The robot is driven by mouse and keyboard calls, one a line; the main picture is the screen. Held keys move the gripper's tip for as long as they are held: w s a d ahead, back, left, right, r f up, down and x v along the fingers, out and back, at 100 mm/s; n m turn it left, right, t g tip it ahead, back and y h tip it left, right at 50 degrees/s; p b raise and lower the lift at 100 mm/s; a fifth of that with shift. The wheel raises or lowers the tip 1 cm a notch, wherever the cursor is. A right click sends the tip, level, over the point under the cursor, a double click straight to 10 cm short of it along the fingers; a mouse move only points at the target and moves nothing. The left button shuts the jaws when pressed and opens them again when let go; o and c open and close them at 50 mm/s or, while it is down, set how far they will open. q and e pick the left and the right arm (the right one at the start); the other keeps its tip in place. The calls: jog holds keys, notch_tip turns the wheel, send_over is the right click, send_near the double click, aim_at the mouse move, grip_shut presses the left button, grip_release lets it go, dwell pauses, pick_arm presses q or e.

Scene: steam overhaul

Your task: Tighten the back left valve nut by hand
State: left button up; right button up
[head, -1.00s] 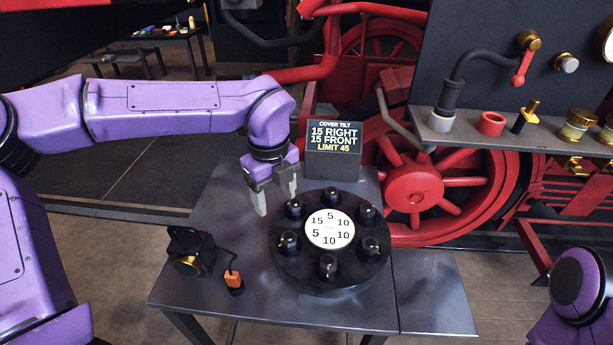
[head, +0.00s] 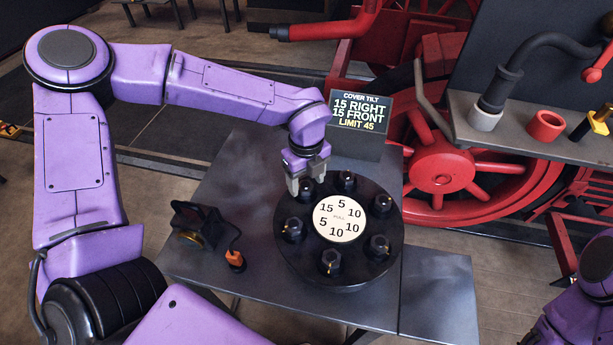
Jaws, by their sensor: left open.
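The round black valve cover (head: 362,275) lies on the grey table with several dark nuts on studs around its rim and a white numbered disc in the middle. The back left valve nut (head: 306,190) is partly hidden by my left gripper. My left gripper (head: 307,182) points down over this nut, its two grey fingers apart, one to each side of it. Whether the fingers touch the nut I cannot tell. Of my right arm only a purple part shows at the lower right; its gripper is out of view.
A sign (head: 360,112) reading "COVER TILT, 15 RIGHT, 15 FRONT, LIMIT 45" stands behind the cover. A black device with a brass ring (head: 190,238) and an orange-tipped piece (head: 235,260) lie left of the cover. A shelf (head: 520,135) with fittings is at the right.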

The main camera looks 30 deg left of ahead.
pick_arm(q)
jog(key=shift+s+f, duration=0.1)
jog(key=shift+f, duration=0.1)
jog(key=shift+s+r, duration=0.1)
jog(key=shift+s, duration=0.2)
jog(key=shift+w, duration=0.15)
jog(key=c, duration=1)
jog(key=shift+c, duration=0.2)
jog(key=m+p, duration=0.2)
jog(key=m, duration=0.2)
jog(key=shift+r+m, duration=0.15)
jog(key=shift+m, duration=0.15)
jog(key=shift+m+p, duration=1.3)
jog(key=shift+m, duration=1)
